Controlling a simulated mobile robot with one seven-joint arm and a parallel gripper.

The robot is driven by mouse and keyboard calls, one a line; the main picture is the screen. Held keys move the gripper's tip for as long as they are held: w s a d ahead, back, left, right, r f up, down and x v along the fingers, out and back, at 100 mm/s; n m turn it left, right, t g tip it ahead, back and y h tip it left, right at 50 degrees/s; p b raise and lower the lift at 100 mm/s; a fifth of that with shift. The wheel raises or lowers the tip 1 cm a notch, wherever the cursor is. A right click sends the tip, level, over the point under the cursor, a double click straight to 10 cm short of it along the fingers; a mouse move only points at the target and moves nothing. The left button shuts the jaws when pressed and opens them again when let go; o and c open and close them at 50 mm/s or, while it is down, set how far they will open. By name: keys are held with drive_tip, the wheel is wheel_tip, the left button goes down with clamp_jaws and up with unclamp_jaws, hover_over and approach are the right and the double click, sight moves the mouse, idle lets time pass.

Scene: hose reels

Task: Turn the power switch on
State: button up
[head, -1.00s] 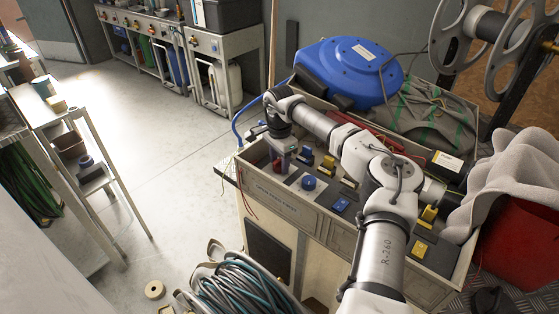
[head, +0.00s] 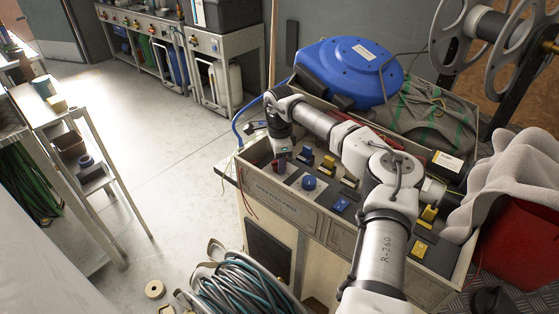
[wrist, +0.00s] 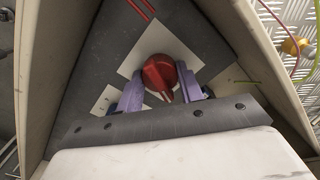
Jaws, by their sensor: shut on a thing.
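A red rotary knob (wrist: 160,74) sits on a white square plate on the dark panel in the wrist view. Its pointer ridge points down and slightly right in that view. My gripper (wrist: 160,92) has its two purple fingers on either side of the knob, shut on its lower part. In the head view my gripper (head: 281,153) is low over the left end of the bench-top panel, and the red knob (head: 278,165) shows only partly beneath it. No label on the knob can be read.
To the right on the panel are a blue round knob (head: 309,183), a blue switch (head: 340,205) and several yellow controls (head: 327,163). A blue hose reel (head: 348,72) stands behind. Panel walls rise close around my gripper. Loose red wires (head: 246,196) hang at the left edge.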

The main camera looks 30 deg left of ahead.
drive_tip(key=m, duration=1.3)
drive_tip(key=shift+m, duration=0.4)
idle(0.3)
drive_tip(key=o, duration=1)
wheel_tip(320, 180, up, 14)
drive_tip(key=b, duration=0.1)
drive_tip(key=shift+f, duration=0.1)
